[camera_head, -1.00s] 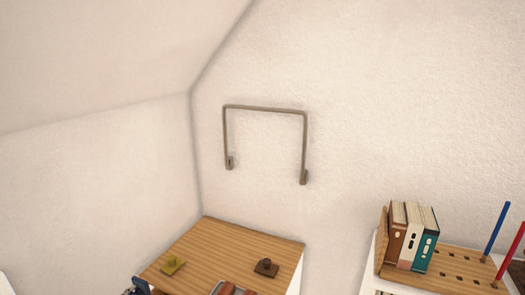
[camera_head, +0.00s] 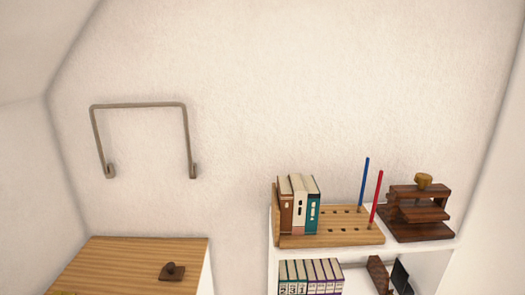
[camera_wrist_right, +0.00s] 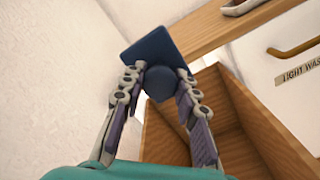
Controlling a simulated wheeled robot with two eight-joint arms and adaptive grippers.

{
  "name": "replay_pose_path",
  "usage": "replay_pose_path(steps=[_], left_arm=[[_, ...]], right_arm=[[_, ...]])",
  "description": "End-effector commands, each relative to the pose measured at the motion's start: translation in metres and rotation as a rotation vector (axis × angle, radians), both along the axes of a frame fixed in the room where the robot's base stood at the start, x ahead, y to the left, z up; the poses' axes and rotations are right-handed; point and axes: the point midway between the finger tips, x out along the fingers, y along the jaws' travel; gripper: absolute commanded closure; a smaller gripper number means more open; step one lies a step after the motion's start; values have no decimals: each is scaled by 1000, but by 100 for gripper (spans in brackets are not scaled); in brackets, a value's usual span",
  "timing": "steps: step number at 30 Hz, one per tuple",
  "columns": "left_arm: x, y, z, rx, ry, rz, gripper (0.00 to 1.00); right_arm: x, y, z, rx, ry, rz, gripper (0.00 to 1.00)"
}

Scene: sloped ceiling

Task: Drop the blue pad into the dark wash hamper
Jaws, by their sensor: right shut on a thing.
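The blue pad (camera_wrist_right: 148,45) is a dark blue square plate with a round knob on it. In the right wrist view, my right gripper (camera_wrist_right: 160,76) is shut on the knob, with the plate beyond the fingertips. An open wooden bin (camera_wrist_right: 235,118) lies behind and to the right of the gripper. No label on this bin shows, so I cannot tell for sure that it is the dark wash hamper. My left gripper is in neither current view.
A white front with a partly cut-off "LIGHT WAS" label (camera_wrist_right: 300,72) and a wooden handle (camera_wrist_right: 293,49) is at right. In the head view, a wooden top (camera_head: 135,262) carries a brown knobbed piece (camera_head: 172,272). A white shelf unit (camera_head: 355,258) stands at right.

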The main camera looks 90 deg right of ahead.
Motion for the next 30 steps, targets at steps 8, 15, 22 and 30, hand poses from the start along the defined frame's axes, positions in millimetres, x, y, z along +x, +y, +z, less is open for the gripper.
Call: replay_pose_path(steps=[8,15,22,30], left_arm=[[0,0,0,0,0,0,68],[0,0,0,0,0,0,68],[0,0,0,0,0,0,68],[0,0,0,0,0,0,68]], right_arm=[[0,0,0,0,0,0,46],[0,4,0,0,0,1,46],[-2,43,0,0,0,6,46],[-7,98,0,-1,0,4,46]])
